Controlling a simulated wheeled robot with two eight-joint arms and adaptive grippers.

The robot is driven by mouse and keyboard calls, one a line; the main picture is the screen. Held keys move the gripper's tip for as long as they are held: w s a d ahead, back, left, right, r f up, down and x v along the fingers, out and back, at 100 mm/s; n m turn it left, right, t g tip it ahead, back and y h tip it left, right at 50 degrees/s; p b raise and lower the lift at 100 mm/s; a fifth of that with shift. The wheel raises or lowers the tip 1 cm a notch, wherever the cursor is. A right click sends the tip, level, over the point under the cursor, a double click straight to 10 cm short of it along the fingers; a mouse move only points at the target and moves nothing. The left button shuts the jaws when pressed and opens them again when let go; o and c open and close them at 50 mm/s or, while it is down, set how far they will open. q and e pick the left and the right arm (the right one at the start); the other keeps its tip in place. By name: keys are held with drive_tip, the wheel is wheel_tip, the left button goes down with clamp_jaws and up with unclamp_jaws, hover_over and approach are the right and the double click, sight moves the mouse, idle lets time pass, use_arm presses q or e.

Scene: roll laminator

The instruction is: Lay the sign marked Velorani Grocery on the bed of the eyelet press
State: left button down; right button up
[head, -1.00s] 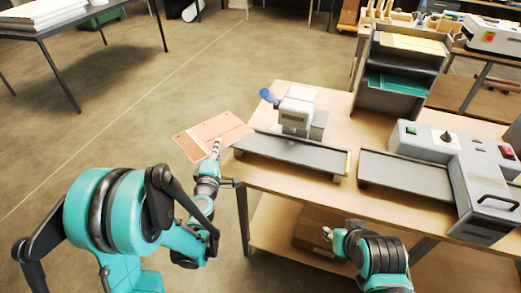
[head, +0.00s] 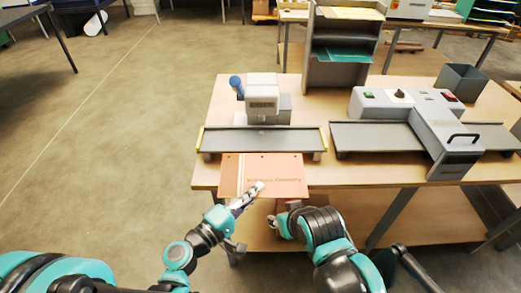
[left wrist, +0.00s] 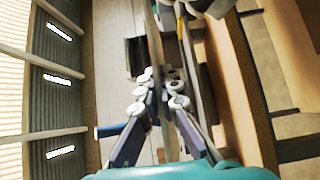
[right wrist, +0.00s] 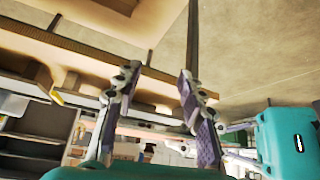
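The salmon-coloured sign (head: 284,167) has faint dark lettering that seems to read Velorani Grocery, and small holes. My left gripper (head: 254,189) is shut on its near edge; the left wrist view shows the fingers (left wrist: 163,92) together on a thin sheet seen edge-on. The sign is in front of the eyelet press (head: 263,97), its far edge close to the front of the grey bed (head: 262,140). I cannot tell its exact height or gap. My right gripper (head: 273,219) is near the table front, right of the left gripper; its fingers (right wrist: 158,90) are apart and empty.
The bed has raised yellow-marked ends. A roll laminator (head: 440,125) stands to the right on the same wooden table (head: 350,176). A grey shelf rack (head: 341,50) and a dark open bin (head: 473,78) stand behind. Floor on the left is clear.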

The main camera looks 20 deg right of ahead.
sight(256, 163)
use_arm(q)
drive_tip(key=w+d+p, duration=0.1)
drive_tip(key=w, duration=0.2)
drive_tip(key=w+d+p, duration=0.1)
drive_tip(key=w+p, duration=0.1)
drive_tip(key=w, duration=0.1)
drive_tip(key=w+d+p, duration=0.1)
drive_tip(key=w+p, duration=0.1)
drive_tip(key=w, duration=0.1)
drive_tip(key=shift+w+r, duration=0.3)
drive_tip(key=w+d+b, duration=0.1)
drive_tip(key=w+d, duration=0.2)
drive_tip(key=w, duration=0.6)
drive_tip(key=shift+w+a+f+b, duration=0.1)
drive_tip(key=shift+f+b, duration=0.65)
drive_tip(key=shift+f, duration=1.2)
drive_tip(key=shift+w+a+f+b, duration=0.1)
drive_tip(key=shift+f+b, duration=0.65)
drive_tip(key=shift+f, duration=1.2)
drive_tip(key=shift+s+r, duration=0.1)
